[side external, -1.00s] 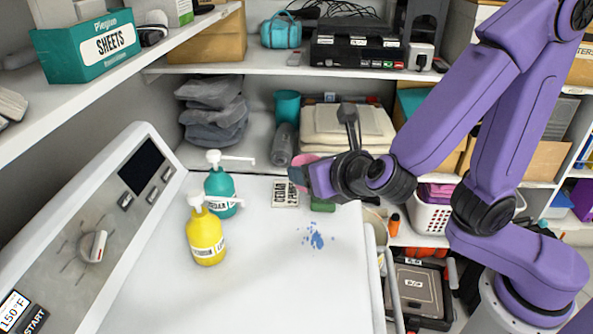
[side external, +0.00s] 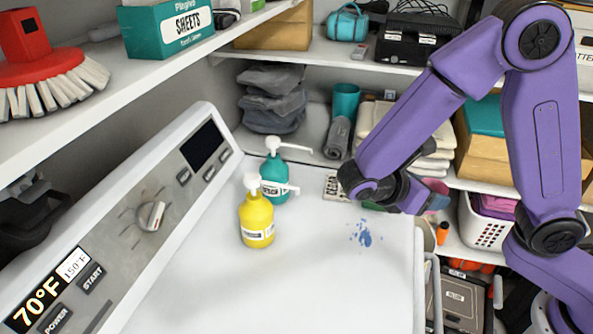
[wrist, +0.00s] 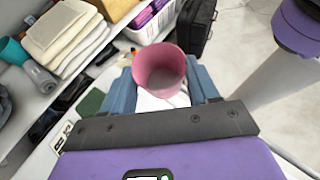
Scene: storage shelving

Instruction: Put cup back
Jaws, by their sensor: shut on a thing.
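A pink cup (wrist: 160,72) is held between the blue fingers of my gripper (wrist: 163,92), with its open mouth facing the wrist camera. In the side external view the cup (side external: 436,187) is only partly visible behind my gripper (side external: 428,204). The gripper is above the back right part of the white machine top (side external: 330,270). A teal cup (side external: 346,100) stands on the shelf behind, next to a rolled grey towel (side external: 338,137).
A yellow pump bottle (side external: 257,219) and a teal pump bottle (side external: 273,180) stand left of the gripper. A blue spill (side external: 364,236) lies on the machine top. Folded towels (side external: 390,130) fill the shelf behind. A white basket (side external: 485,224) is at right.

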